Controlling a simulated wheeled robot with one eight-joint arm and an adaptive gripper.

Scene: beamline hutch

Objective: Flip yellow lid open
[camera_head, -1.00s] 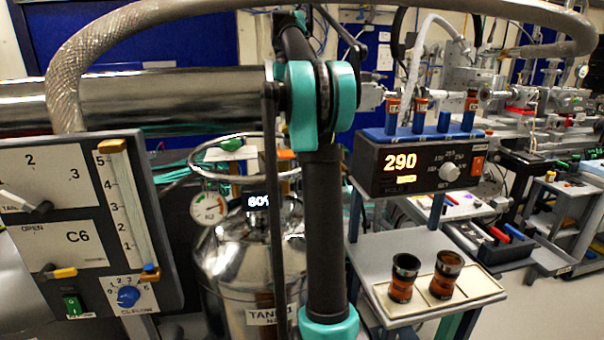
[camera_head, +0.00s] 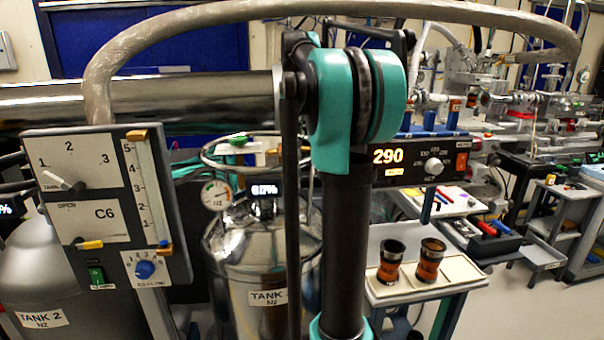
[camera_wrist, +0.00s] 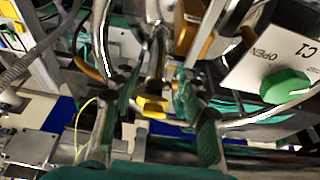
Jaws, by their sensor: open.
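My gripper (camera_wrist: 155,92) shows in the wrist view with its green-padded fingers apart. A small yellow piece (camera_wrist: 152,106) shows between the fingers, beyond them; I cannot tell whether it is the lid or whether anything touches it. In the head view my arm crosses the middle and its lower end leaves the picture, so my gripper is hidden there. A yellow-tipped lever (camera_head: 90,245) is on the C6 panel at left. No clear yellow lid shows in the head view.
The C6 panel (camera_head: 110,180) stands at left, with a steel tank (camera_head: 235,255) behind my arm. A controller reading 290 (camera_head: 415,163) and a tray (camera_head: 458,270) with two amber vials are at right. A C1 panel (camera_wrist: 275,50) with a green knob is close to my gripper.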

